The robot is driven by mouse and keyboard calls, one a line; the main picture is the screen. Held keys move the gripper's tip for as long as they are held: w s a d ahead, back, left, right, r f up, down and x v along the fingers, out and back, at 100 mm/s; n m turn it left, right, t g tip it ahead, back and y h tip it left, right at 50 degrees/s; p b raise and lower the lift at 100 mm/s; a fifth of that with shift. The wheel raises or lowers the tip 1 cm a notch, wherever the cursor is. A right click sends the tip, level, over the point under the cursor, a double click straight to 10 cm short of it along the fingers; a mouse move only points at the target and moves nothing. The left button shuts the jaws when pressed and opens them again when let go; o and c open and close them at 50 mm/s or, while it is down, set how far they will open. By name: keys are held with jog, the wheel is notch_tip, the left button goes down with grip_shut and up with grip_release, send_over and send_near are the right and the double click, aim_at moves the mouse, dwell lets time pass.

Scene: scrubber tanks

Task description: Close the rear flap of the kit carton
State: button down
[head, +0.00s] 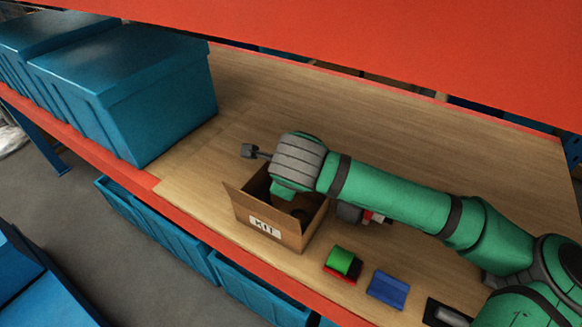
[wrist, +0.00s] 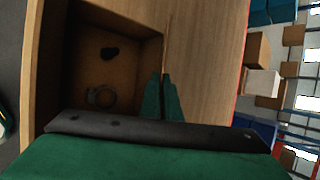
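The kit carton (head: 286,232) is an open brown box with a white KIT label, standing on the wooden shelf. A side flap (head: 231,201) stands up at its left. My gripper is over the far part of the carton, its fingertips hidden in the head view. In the wrist view the carton's inside (wrist: 122,25) shows a dark piece and a ring on its floor. A thin upright board edge (wrist: 167,42), perhaps the rear flap, reaches the fingertips. My gripper's (wrist: 161,80) fingers are together there; whether the edge lies between or beside them I cannot tell.
Blue lidded bins (head: 150,100) stand at the left of the shelf. A green and red item (head: 342,263), a blue block (head: 387,289) and a black tray (head: 440,314) lie right of the carton. A red upper beam (head: 400,50) hangs above. Shelf behind the arm is clear.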

jog(key=c, duration=2)
grip_release()
jog(key=shift+w, duration=0.1)
jog(key=shift+d, duration=0.1)
jog(key=shift+a, duration=0.2)
jog(key=v, duration=1)
jog(key=shift+s+r, duration=0.25)
jog(key=shift+r, duration=0.05)
jog(key=shift+d, duration=0.15)
